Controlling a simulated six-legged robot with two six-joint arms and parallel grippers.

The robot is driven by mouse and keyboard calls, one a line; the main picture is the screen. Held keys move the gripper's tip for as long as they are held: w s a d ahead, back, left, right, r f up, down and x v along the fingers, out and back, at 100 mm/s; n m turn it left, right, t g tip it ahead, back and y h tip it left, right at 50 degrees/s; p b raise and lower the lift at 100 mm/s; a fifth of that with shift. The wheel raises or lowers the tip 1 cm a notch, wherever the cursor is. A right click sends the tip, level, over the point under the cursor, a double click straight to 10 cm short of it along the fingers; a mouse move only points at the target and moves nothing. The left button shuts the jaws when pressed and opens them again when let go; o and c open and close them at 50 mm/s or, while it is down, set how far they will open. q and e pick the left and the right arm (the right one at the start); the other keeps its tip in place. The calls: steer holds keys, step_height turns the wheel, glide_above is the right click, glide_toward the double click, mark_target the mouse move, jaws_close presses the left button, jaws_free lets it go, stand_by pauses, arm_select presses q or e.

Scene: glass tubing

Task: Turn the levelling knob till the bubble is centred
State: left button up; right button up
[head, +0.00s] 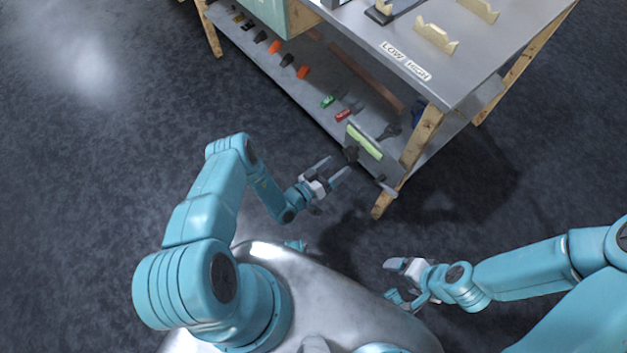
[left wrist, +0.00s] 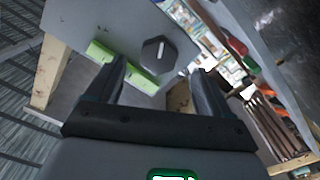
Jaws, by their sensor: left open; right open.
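The levelling knob (head: 351,154) is dark and sits on a grey plate at the bench's lower front corner. In the left wrist view the knob (left wrist: 159,53) is black and many-sided, with a pale line on its face. A light green bar (head: 364,141), seemingly the level, is beside it; it also shows in the left wrist view (left wrist: 145,82), partly hidden by a finger. I cannot make out a bubble. My left gripper (head: 335,166) is open, pointing at the knob, apart from it in the head view. My right gripper (head: 388,280) is open and empty, away from the bench.
The workbench (head: 480,60) has wooden legs (head: 418,140) and a lower shelf (head: 310,90) with several small coloured items. A LOW HIGH label (head: 405,61) lies on its top. Floor (head: 90,180) to the left is clear.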

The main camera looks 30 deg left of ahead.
arm_select(q)
steer(key=p+v, duration=0.6)
steer(key=v, duration=0.4)
steer(key=shift+s, duration=0.4)
